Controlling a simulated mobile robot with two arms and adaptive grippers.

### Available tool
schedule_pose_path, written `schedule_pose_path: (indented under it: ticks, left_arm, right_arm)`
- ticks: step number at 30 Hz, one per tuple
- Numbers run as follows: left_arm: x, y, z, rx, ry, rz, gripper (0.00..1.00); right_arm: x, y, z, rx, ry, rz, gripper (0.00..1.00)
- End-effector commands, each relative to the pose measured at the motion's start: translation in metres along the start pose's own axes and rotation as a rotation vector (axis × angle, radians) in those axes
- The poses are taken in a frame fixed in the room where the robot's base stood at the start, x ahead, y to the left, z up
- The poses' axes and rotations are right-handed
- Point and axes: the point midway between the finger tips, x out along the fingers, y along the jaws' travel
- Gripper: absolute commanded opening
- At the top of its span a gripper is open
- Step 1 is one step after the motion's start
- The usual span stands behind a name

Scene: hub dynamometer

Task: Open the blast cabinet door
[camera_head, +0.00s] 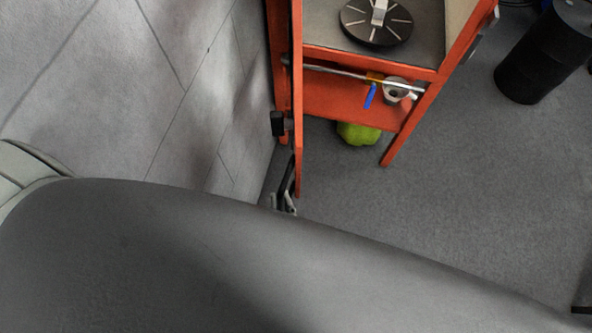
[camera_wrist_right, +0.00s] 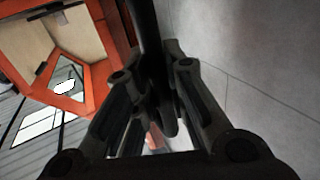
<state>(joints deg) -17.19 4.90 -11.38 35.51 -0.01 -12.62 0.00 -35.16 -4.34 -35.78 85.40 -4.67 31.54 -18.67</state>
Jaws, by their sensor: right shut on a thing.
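The blast cabinet (camera_head: 415,72) is orange and stands at the top middle of the head view. Its door (camera_head: 297,80) shows nearly edge-on as a narrow orange panel, swung out from the cabinet, and the inside is visible. My right gripper (camera_head: 284,203) is at the low end of the door, partly hidden by my large grey arm. In the right wrist view, its fingers (camera_wrist_right: 160,110) are shut around a dark bar-shaped door handle (camera_wrist_right: 150,35). The orange cabinet opening (camera_wrist_right: 95,75) shows left of the fingers there. My left gripper is not in view.
A black spoked disc (camera_head: 365,24) lies inside the cabinet. A pipe with a blue-handled valve (camera_head: 370,96) and a green object (camera_head: 358,134) are below. A black bin (camera_head: 530,70) stands at right. The grey wall (camera_head: 180,80) is close at left. Floor (camera_head: 470,200) right of the door is clear.

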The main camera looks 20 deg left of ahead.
Motion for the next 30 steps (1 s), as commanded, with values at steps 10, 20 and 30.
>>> schedule_pose_path:
  ticks: [10,20,30]
  left_arm:
    - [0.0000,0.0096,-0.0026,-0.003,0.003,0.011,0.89]
    - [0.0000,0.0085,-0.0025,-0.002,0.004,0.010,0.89]
    - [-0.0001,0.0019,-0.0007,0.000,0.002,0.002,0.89]
  right_arm:
    - [0.0022,-0.0067,0.0004,-0.005,0.000,-0.017,0.00]
    - [0.0021,-0.0063,0.0005,-0.004,-0.001,-0.016,0.28]
    - [0.0014,-0.0062,0.0004,-0.003,-0.001,-0.016,0.35]
